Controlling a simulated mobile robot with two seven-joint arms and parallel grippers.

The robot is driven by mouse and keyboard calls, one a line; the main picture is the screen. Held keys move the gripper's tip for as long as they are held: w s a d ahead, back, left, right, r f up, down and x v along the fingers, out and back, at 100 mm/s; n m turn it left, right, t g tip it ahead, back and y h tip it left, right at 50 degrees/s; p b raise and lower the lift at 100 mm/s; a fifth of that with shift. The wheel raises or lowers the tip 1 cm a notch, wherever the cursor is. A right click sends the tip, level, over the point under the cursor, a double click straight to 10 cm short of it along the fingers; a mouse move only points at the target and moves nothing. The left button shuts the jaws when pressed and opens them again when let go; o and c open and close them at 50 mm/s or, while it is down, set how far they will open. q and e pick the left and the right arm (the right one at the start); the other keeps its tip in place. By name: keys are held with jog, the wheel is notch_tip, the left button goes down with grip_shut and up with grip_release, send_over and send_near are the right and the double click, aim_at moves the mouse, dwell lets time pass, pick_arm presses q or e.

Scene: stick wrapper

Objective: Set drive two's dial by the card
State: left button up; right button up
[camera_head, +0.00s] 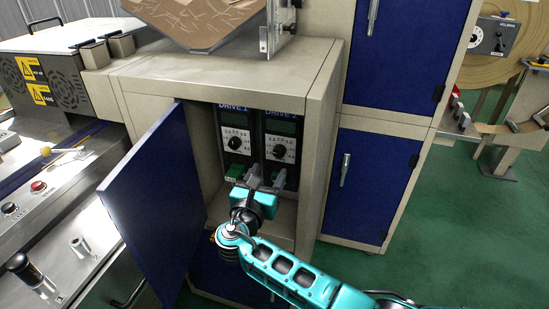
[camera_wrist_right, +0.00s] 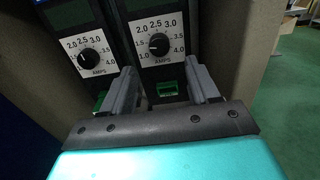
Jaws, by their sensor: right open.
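Drive 2 (camera_head: 281,124) stands on the right inside the open cabinet, with a black dial knob (camera_head: 280,151) on a white amps scale. The dial also shows in the right wrist view (camera_wrist_right: 159,43), with scale marks from 1.0 to 4.0; its exact setting is too small to read surely. Drive 1 (camera_head: 235,120), with a like dial (camera_wrist_right: 90,60), stands to its left. My right gripper (camera_head: 266,174) is open and empty, just below and in front of drive 2's dial, its fingers apart and not touching the knob. I cannot make out a card. My left gripper is out of view.
The blue cabinet door (camera_head: 152,200) hangs open on the left. The cabinet's side wall (camera_head: 321,150) is close on the right. Green connectors (camera_wrist_right: 167,88) sit below the dials. A closed blue cabinet (camera_head: 362,185) stands to the right; green floor lies beyond.

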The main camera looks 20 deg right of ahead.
aim_at(278, 155)
jog(key=x, duration=0.6)
jog(key=shift+b, duration=0.35)
jog(key=shift+w+d, duration=0.4)
jog(key=shift+w, duration=0.15)
jog(key=shift+c, duration=0.3)
jog(key=c, duration=1)
jog(key=shift+f, duration=0.1)
